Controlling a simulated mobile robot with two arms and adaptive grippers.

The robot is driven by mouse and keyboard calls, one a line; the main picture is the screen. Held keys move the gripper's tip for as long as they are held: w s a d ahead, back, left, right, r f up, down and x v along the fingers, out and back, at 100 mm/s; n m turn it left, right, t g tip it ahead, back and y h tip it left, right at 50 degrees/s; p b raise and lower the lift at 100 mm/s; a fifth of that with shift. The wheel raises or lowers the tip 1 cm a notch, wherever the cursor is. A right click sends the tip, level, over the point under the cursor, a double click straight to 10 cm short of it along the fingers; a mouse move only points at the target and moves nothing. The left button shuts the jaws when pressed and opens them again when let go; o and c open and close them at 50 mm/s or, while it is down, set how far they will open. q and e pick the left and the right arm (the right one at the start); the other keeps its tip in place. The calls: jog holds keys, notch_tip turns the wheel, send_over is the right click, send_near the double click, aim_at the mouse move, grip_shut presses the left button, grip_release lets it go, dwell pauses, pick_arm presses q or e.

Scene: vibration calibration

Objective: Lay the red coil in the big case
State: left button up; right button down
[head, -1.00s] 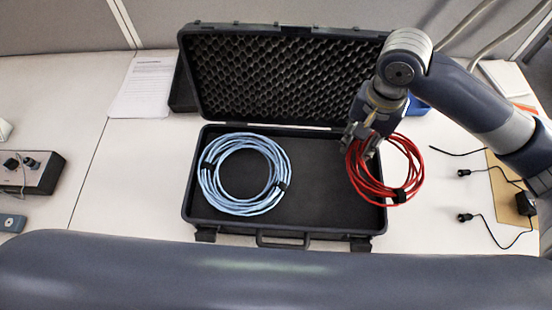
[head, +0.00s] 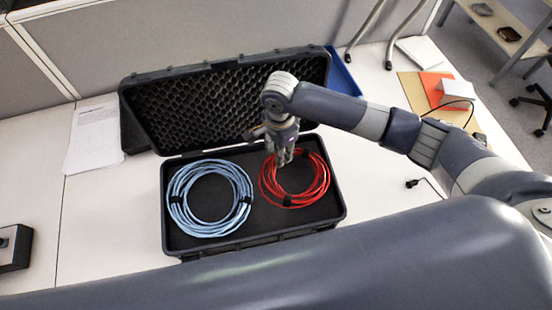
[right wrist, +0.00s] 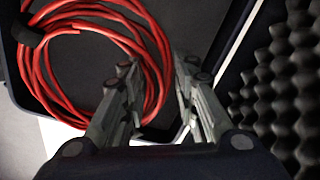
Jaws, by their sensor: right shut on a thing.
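The red coil (head: 318,188) is over the right half of the open big case (head: 262,217), inside its walls as seen from the head. My right gripper (head: 284,160) is at the coil's far edge and shut on its strands. In the right wrist view, the fingers (right wrist: 160,75) are on either side of the red coil (right wrist: 36,70). I cannot tell whether the coil touches the case floor all round. My left gripper is not in view.
A light blue coil (head: 177,201) lies in the case's left half. The foam-lined lid (head: 200,110) stands open behind. A blue tray (head: 343,75) is behind the lid's right side. Papers (head: 94,135) lie left; a cable and plug (head: 412,184) lie right.

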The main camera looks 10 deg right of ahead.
jog(key=shift+f, duration=1.85)
jog(key=c, duration=1.2)
grip_release()
jog(key=shift+f, duration=0.1)
jog(key=shift+c, duration=0.2)
notch_tip(320, 180, up, 12)
jog(key=shift+r+b, duration=0.1)
jog(key=shift+b, duration=0.2)
jog(key=shift+s, duration=0.1)
